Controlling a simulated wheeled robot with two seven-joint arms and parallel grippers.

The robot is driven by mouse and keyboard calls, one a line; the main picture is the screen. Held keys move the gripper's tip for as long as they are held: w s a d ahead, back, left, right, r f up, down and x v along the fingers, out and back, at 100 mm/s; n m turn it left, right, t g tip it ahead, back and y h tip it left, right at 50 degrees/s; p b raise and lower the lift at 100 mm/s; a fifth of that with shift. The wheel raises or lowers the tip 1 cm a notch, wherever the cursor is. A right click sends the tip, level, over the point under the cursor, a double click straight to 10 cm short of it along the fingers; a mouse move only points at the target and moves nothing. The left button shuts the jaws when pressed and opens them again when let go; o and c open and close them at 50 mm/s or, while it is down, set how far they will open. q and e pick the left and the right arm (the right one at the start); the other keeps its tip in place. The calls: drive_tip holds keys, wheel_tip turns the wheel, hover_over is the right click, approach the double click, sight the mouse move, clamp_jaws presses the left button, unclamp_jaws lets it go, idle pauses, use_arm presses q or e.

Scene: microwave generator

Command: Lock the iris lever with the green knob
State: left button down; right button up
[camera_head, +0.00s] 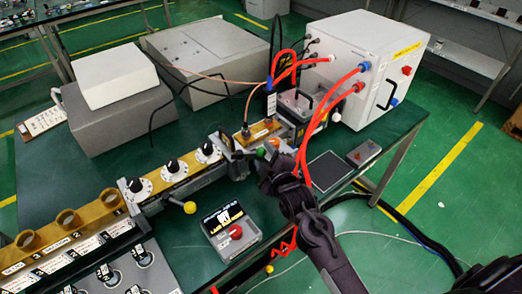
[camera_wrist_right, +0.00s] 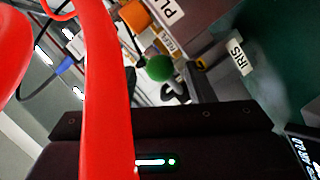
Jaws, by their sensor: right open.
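The green knob (camera_head: 260,153) of the iris lever is on the brass and grey waveguide line near the middle of the head view. In the right wrist view the green knob (camera_wrist_right: 159,68) shows as a ball near the centre, beside a label reading IRIS (camera_wrist_right: 240,60). My right gripper (camera_head: 268,167) is open, its dark tip close beside the knob. I cannot tell whether it touches the knob. The lever's arm is mostly hidden by the gripper and the small parts around it. My left gripper is not in view.
Red hoses (camera_head: 304,150) hang from the white cabinet (camera_head: 350,50) beside my right arm; one crosses the wrist view (camera_wrist_right: 105,100). A yellow knob (camera_head: 190,207) and a box with a red button (camera_head: 235,232) stand left of the arm. A dark flat plate (camera_head: 328,170) lies at right.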

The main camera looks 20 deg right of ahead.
drive_tip(key=shift+x, duration=1.45)
drive_tip(key=shift+c, duration=0.4)
clamp_jaws()
